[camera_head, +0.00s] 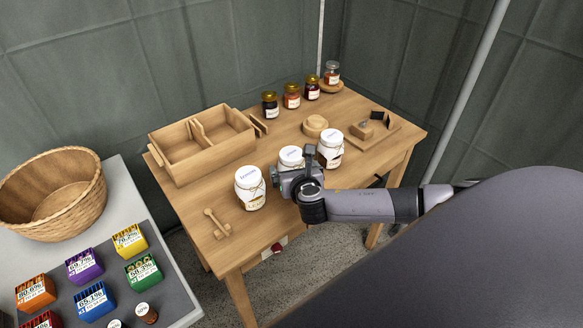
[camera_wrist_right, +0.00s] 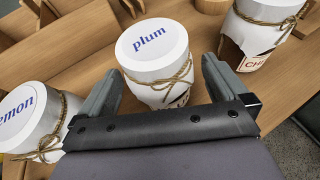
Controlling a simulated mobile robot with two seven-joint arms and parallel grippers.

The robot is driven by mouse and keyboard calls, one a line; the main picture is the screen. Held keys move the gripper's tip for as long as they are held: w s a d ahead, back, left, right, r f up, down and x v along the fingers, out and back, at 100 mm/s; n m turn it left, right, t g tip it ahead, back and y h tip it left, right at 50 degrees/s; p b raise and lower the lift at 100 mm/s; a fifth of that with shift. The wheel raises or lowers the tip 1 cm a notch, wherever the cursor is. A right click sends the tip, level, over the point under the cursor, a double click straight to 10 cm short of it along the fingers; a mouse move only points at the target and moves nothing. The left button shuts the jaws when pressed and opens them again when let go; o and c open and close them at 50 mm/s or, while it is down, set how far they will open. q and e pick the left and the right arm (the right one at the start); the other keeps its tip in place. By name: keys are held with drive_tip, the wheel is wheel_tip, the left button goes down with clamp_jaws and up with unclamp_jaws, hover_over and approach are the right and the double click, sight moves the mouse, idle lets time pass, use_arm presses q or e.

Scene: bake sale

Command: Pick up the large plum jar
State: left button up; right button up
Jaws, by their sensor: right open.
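The large plum jar (camera_head: 291,155) is white, with a paper cover tied with twine. It stands upright on the wooden table between two similar large jars, and my gripper hides its lower part in the head view. In the right wrist view its lid (camera_wrist_right: 152,42) reads "plum". My right gripper (camera_head: 300,168) is open at the jar's near side. In the right wrist view its two fingers (camera_wrist_right: 160,82) lie to the left and right of the jar, with a gap showing on the right. Contact cannot be told. My left gripper is not in view.
The lemon jar (camera_head: 250,188) stands left of the plum jar and another large jar (camera_head: 330,148) stands right, both close to the fingers. A wooden divided box (camera_head: 200,170) is behind left. A wooden key-like piece (camera_head: 216,224) lies front left. Several small jars line the back.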

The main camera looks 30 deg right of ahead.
drive_tip(key=shift+x, duration=1.1)
drive_tip(key=c, duration=1.3)
drive_tip(key=shift+r, duration=0.15)
